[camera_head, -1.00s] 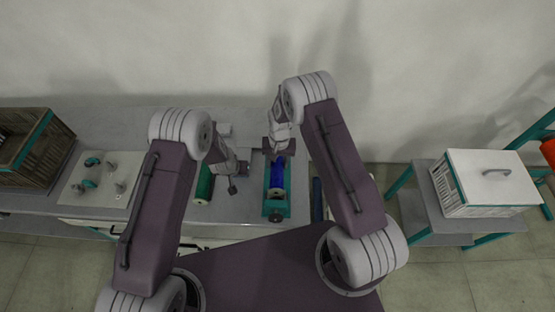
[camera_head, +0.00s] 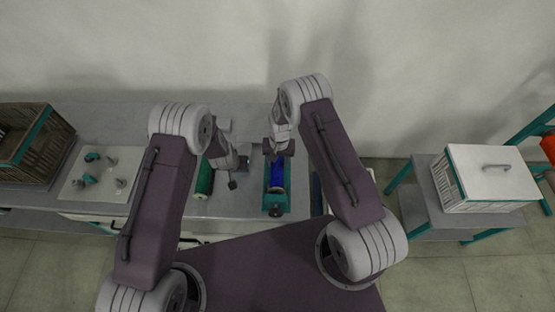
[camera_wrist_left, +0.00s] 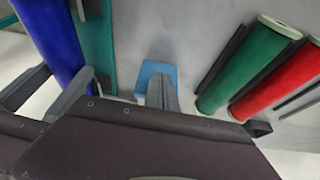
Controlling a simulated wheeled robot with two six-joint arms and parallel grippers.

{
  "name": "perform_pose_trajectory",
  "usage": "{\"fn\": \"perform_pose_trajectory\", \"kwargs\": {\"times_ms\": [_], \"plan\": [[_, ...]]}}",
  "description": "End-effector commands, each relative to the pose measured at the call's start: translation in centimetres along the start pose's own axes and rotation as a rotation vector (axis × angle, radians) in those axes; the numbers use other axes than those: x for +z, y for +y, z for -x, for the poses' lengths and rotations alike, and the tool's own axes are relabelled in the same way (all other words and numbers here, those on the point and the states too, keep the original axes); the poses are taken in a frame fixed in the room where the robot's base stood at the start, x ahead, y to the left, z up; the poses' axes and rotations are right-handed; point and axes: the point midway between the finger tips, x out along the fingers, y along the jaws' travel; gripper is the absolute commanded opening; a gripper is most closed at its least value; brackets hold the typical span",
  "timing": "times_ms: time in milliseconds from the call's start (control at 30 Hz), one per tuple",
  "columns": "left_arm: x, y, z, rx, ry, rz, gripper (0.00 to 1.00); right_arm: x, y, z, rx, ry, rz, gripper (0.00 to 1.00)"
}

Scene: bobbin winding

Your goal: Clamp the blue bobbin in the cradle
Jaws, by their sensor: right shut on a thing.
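The blue bobbin (camera_head: 277,175) lies lengthwise over the teal cradle (camera_head: 276,210), with its near end by the cradle's near end block. I cannot tell whether it is fully seated. My right gripper (camera_head: 277,147) is shut on the bobbin's far end and hides that end.
A green bobbin (camera_head: 205,177) lies left of my left gripper. The left wrist view also shows a red bobbin (camera_wrist_left: 280,82) beside the green one. A pegged white board (camera_head: 103,178) and a wooden crate (camera_head: 45,145) are at the left. A white lidded box (camera_head: 490,175) stands at the right.

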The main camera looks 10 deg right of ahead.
Motion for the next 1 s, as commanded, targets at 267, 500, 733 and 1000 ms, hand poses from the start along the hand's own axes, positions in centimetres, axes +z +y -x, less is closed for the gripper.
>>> {"fn": "perform_pose_trajectory", "kwargs": {"times_ms": [267, 500, 733, 1000], "plan": [[-0.3, 0.0, 0.1, 0.0, 0.009, 0.0, 0.0, 0.0, 0.0, -0.1, 0.0, 0.001, 0.0, 0.61], [-0.4, 0.0, 0.1, 0.0, 0.009, 0.0, 0.0, 0.0, 0.0, -0.1, 0.0, 0.0, 0.0, 0.73], [-0.4, 0.0, 0.1, 0.0, 0.009, 0.0, 0.0, -0.1, -0.1, 0.9, -0.001, 0.002, 0.0, 0.73], [-0.3, 0.0, 0.1, 0.0, 0.009, 0.0, 0.0, -0.1, -0.3, 7.0, -0.002, 0.005, -0.001, 0.73]]}}
